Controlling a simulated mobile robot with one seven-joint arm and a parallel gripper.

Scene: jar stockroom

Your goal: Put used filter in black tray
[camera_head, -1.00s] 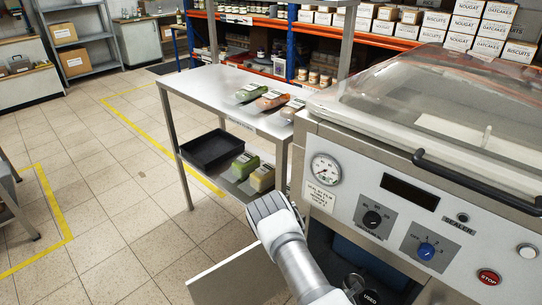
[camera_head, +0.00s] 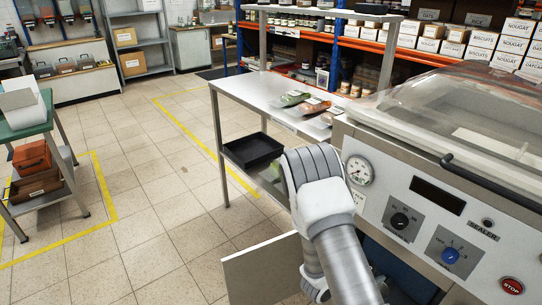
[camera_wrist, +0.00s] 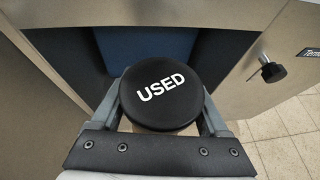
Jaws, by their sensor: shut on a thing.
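The used filter (camera_wrist: 161,92) is a round black disc with "USED" in white on its top. It shows in the wrist view between the two fingers of my gripper (camera_wrist: 165,100), which is shut on it. In the head view the gripper and filter are hidden behind my arm. The black tray (camera_head: 253,151) sits on the lower shelf of the steel table, left of my arm and well away from the gripper. The tray looks empty.
The sealer machine (camera_head: 440,215) stands at the right with its cabinet door (camera_head: 262,270) open. The steel table (camera_head: 262,97) holds several packs on top. A green-topped bench (camera_head: 30,122) stands at the left. The tiled floor between is clear.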

